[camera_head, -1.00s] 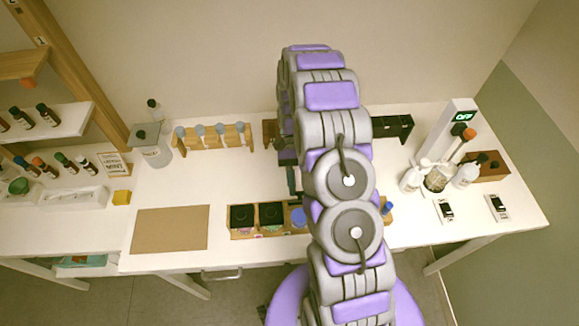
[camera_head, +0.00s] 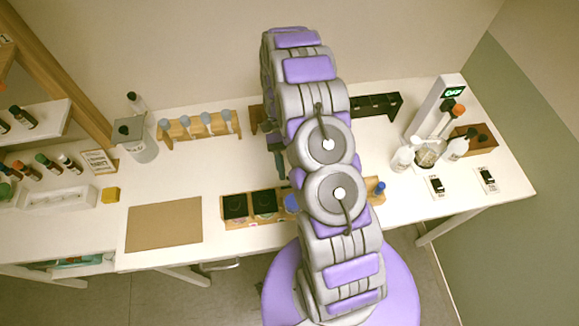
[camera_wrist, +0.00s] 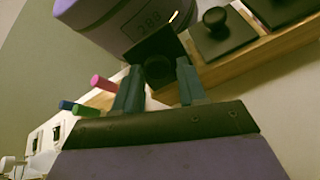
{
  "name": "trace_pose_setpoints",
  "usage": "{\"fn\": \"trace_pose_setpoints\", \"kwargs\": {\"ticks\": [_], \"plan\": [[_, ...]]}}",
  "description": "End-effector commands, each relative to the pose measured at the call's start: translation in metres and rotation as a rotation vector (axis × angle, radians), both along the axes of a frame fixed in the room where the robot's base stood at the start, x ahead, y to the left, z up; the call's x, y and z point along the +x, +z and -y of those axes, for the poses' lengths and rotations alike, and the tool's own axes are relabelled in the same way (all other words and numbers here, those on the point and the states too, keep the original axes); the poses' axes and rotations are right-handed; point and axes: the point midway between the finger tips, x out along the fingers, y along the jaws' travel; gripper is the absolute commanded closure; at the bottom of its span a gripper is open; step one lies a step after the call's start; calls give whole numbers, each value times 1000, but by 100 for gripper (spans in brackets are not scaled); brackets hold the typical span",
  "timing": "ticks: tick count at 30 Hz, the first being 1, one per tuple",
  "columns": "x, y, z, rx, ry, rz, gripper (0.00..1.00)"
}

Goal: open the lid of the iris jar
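A wooden rack (camera_head: 245,223) near the table's front edge holds a row of jars. Two have black square lids with knobs, a left one (camera_head: 235,205) and a middle one (camera_head: 264,202). A blue round top (camera_head: 291,203) is beside them, partly hidden by my arm. No label is legible, so I cannot tell which jar is the iris jar. My gripper (camera_head: 281,165) points down behind the rack. In the wrist view my gripper (camera_wrist: 159,84) has its two fingers apart, with a dark round knob (camera_wrist: 159,70) showing between their tips; contact cannot be told. Black lids (camera_wrist: 220,35) show to its right.
A brown mat (camera_head: 163,224) lies left of the rack. A wooden holder with bottles (camera_head: 200,133) stands behind. Open tabletop lies around the gripper.

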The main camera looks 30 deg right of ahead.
Motion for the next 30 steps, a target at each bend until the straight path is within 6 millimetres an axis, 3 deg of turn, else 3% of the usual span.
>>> {"fn": "trace_pose_setpoints", "kwargs": {"ticks": [5,14,27,30], "plan": [[-2,1,0,1,0,-2,43],[0,2,1,0,0,-1,43],[44,23,15,0,0,1,43],[46,30,17,-2,-1,-2,43]]}}
